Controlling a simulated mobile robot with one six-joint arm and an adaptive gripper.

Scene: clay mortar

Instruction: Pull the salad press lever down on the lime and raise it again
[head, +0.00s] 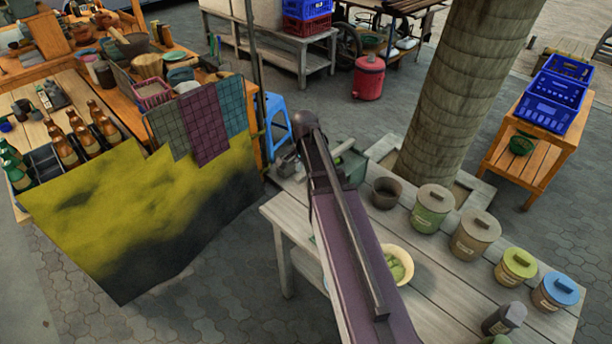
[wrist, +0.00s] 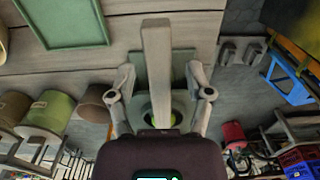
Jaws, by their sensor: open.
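The salad press is a dull green device on the pale plank table; in the head view its body (head: 352,167) shows behind my arm. In the wrist view its green plate (wrist: 182,70) and round part lie below my fingers. The lever (wrist: 157,60), a pale square bar, runs between my two fingers, with a gap on each side. A small bright green patch (wrist: 173,119) in the round part looks like the lime, mostly hidden by the lever and my gripper's body. My gripper (wrist: 160,78) is open around the lever; my arm mostly hides it in the head view.
A cream bowl (head: 397,262) of green pieces stands beside my arm on the table. A dark pot (head: 386,193) and several lidded canisters (head: 432,208) line the table's right side. A thick post (head: 465,90) rises behind. A green tray (wrist: 62,22) shows in the wrist view.

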